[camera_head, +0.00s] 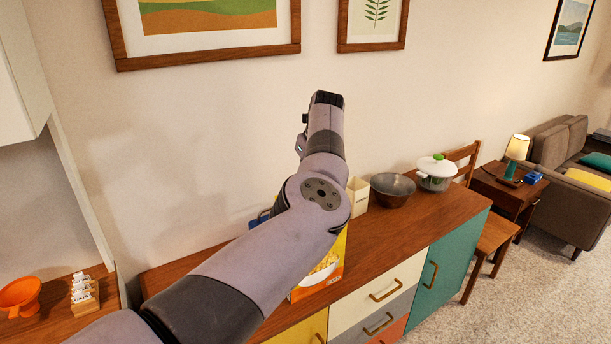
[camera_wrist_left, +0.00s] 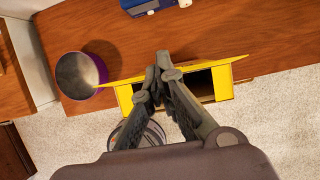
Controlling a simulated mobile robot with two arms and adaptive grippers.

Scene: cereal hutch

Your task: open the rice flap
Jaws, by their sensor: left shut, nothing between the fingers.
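A yellow box (camera_wrist_left: 222,84) stands open-topped below my left gripper in the left wrist view. Its long yellow flap (camera_wrist_left: 218,65) lies along the far edge, and short side flaps show at both ends. The inside is dark. My left gripper (camera_wrist_left: 163,62) is shut and empty, its fingertips over the long flap; I cannot tell whether they touch it. In the head view a yellow and orange cereal box (camera_head: 322,275) shows partly behind my left arm, which hides the gripper fingers. I cannot read any rice label. My right gripper is in neither view.
The wooden sideboard (camera_head: 447,215) carries a cream canister (camera_head: 357,196), a dark bowl (camera_head: 392,189) and a white pot (camera_head: 436,174). In the wrist view a purple tin (camera_wrist_left: 98,70) stands left of the box and a blue item (camera_wrist_left: 142,6) lies beyond it.

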